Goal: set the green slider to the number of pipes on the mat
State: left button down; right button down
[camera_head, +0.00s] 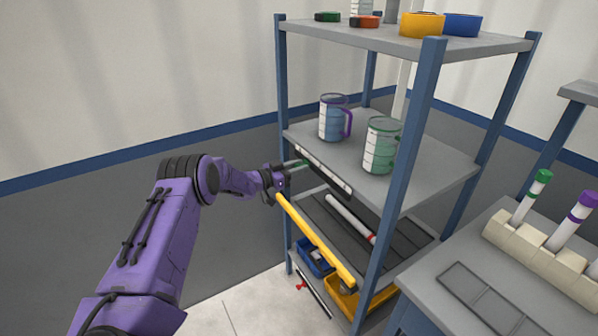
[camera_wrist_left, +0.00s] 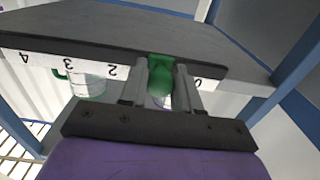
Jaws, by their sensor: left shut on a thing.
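The green slider (camera_wrist_left: 160,68) sits on the numbered scale (camera_wrist_left: 60,70) along the shelf's front edge, and it also shows small in the head view (camera_head: 300,163). My left gripper (camera_wrist_left: 162,84) is shut on it, with one finger on each side. In the wrist view, the numbers 4, 3 and 2 show to the left of the slider and a 0 to the right; the fingers cover the part between. A dark ribbed mat (camera_head: 325,222) lies on the shelf below. One white pipe (camera_head: 345,214) with a red end shows on it; the yellow bar and posts hide parts.
A yellow bar (camera_head: 315,240) runs along the front of the lower shelf. Blue (camera_head: 316,258) and yellow bins sit low down. A rack with capped tubes (camera_head: 540,262) stands at right.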

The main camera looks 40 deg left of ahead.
pick_arm(q)
jog(key=c, duration=0.9)
grip_release()
jog(key=shift+o, duration=0.2)
jog(key=shift+s, duration=0.15)
jog(key=b+v, duration=0.1)
jog(key=v, duration=0.9)
jog(key=shift+a, duration=0.15)
jog(key=shift+s, duration=0.15)
